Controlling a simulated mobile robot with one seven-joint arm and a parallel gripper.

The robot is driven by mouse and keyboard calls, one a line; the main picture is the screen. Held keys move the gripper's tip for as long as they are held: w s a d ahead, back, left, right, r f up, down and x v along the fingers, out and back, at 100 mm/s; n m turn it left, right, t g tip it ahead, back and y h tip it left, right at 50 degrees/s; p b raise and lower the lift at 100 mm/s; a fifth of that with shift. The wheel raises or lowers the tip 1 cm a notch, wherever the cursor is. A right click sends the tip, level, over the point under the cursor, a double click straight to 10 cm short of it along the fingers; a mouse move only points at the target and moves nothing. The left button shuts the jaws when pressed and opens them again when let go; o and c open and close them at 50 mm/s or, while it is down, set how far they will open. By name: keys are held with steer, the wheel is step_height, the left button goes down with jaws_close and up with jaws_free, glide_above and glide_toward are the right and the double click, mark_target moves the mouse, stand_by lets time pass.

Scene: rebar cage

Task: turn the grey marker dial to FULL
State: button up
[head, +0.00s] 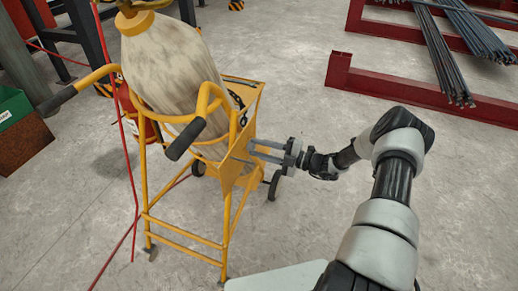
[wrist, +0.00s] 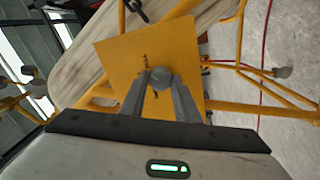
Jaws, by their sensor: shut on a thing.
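The grey marker dial (wrist: 161,79) is a small round knob on a yellow plate (wrist: 126,62) in the wrist view. My gripper (wrist: 160,82) has its two grey fingers on either side of the dial, shut on it. In the head view my gripper (head: 256,152) reaches from the right to the side of the yellow cart (head: 185,235). The dial itself is hidden there behind the plate's edge and fingers.
The cart's black-gripped handles (head: 183,140) stick out toward me. A red hose (head: 128,165) runs down the left. Red steel beams (head: 420,95) and rebar bundles (head: 445,60) lie at upper right. Floor between is clear.

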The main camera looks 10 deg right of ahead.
steer(key=shift+m, duration=0.6)
steer(key=o, duration=1)
steer(key=shift+o, duration=0.2)
steer(key=p+v, duration=0.1)
steer(key=v, duration=1.6)
steer(key=shift+d, duration=0.25)
steer(key=shift+s+a, duration=0.1)
